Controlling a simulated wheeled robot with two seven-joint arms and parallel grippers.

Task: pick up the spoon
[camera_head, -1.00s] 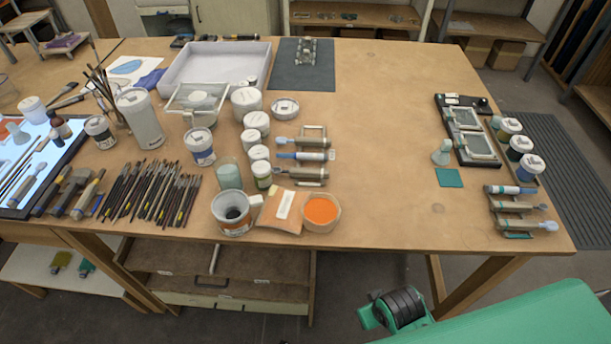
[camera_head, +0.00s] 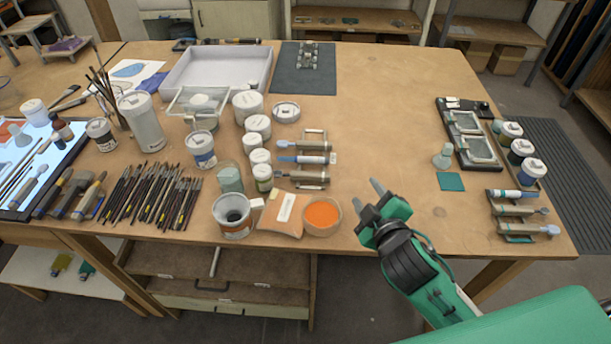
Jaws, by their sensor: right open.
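I cannot clearly make out which thing is the spoon. Slim tools with rounded ends lie on a rack (camera_head: 519,212) at the table's right front edge; the lowest tool (camera_head: 528,230) has a pale blue rounded end. Similar tools lie on a middle rack (camera_head: 303,161) left of centre. My right gripper (camera_head: 364,192) is open and empty over the front edge of the table, between the two racks and apart from both. My left gripper is out of view.
An orange bowl (camera_head: 322,215) stands just left of my right gripper, beside an orange packet (camera_head: 284,215) and a grey-white pot (camera_head: 233,214). Lidded jars and many brushes (camera_head: 151,195) crowd the left. The wooden table (camera_head: 388,110) is clear in the centre.

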